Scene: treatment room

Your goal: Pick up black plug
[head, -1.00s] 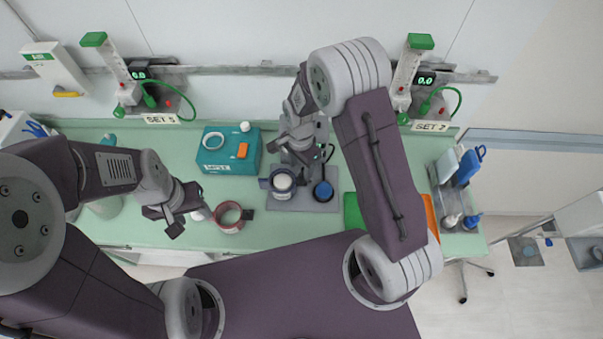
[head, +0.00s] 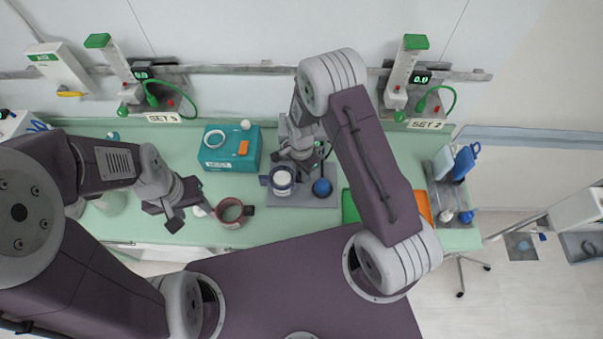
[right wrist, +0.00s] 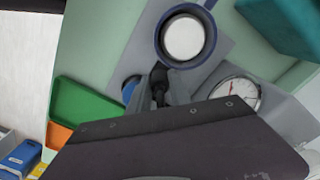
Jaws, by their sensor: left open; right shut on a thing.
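The black plug (right wrist: 158,76) shows in the right wrist view between the grey fingers of my right gripper (right wrist: 161,94). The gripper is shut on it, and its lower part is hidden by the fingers. In the head view my right gripper (head: 302,152) is above the grey plate on the bench, behind a dark blue ring-shaped cup; the plug is too small to make out there. My left gripper (head: 190,212) is open at the left, beside a reddish-brown cup (head: 231,222). I cannot tell whether it touches that cup.
The dark blue cup (right wrist: 161,38) with a white top and a blue round knob (head: 322,187) stand close to the right gripper. A teal box (head: 215,160) is left of it. A green tray (right wrist: 85,112) and a dial gauge (right wrist: 238,92) flank it in the wrist view.

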